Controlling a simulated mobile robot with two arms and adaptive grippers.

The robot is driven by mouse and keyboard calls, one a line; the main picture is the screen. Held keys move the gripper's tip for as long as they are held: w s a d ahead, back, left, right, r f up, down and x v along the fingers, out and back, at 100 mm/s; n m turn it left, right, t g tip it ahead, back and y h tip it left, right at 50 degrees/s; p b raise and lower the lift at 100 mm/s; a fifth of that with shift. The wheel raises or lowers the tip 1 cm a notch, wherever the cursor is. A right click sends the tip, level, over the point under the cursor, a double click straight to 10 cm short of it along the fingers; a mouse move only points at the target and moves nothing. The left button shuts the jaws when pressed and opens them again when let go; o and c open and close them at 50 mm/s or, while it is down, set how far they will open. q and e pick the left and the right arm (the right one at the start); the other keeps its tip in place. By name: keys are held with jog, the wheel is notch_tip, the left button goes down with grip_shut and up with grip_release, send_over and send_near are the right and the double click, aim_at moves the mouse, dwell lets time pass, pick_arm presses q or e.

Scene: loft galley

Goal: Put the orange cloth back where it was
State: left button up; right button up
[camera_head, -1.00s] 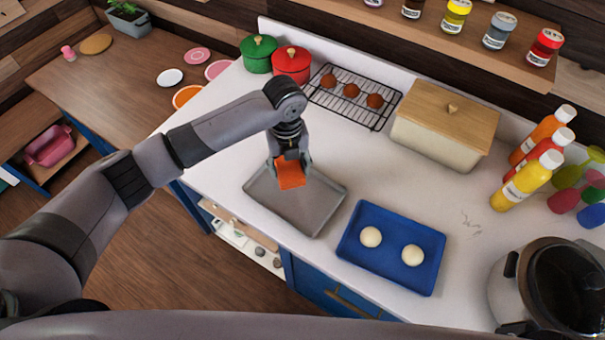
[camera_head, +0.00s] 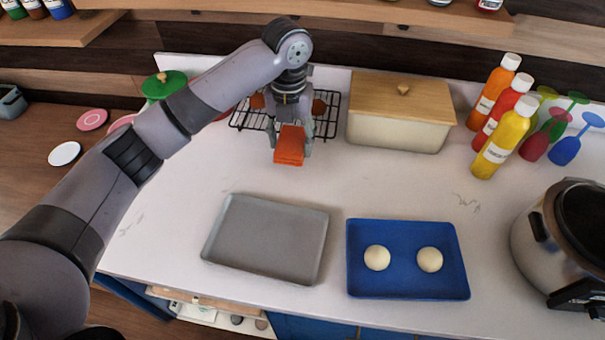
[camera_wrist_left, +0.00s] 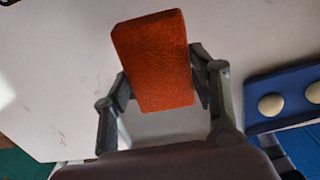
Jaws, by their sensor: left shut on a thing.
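The orange cloth (camera_head: 290,146) is a folded block held between the fingers of my left gripper (camera_head: 290,150). It hangs over the counter just in front of the wire rack, behind the grey tray. In the left wrist view the cloth (camera_wrist_left: 155,62) sits between both fingers of the left gripper (camera_wrist_left: 160,90), with white counter around it. I cannot tell whether the cloth touches the counter. My right gripper does not show.
The grey tray (camera_head: 266,240) is empty. To its right, a blue tray (camera_head: 408,288) holds two pale dough balls. A wire rack (camera_head: 330,128), a lidded bin (camera_head: 398,132), bottles (camera_head: 494,148) and a pot (camera_head: 535,250) stand around. The middle counter is clear.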

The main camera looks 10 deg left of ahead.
pick_arm(q)
jog(key=p, duration=0.1)
send_over(292, 177)
notch_tip(292, 177, down, 4)
jog(key=shift+d+f, duration=0.1)
jog(key=shift+f, duration=0.15)
notch_tip(292, 177, down, 4)
jog(key=shift+f+p, duration=0.2)
jog(key=shift+p, duration=0.4)
jog(key=shift+f, duration=0.25)
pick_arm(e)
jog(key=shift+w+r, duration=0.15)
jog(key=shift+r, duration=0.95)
pick_arm(q)
jog(key=o, duration=1)
jog(key=shift+o, duration=0.2)
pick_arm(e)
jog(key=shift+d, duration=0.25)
pick_arm(q)
jog(key=shift+r, duration=0.1)
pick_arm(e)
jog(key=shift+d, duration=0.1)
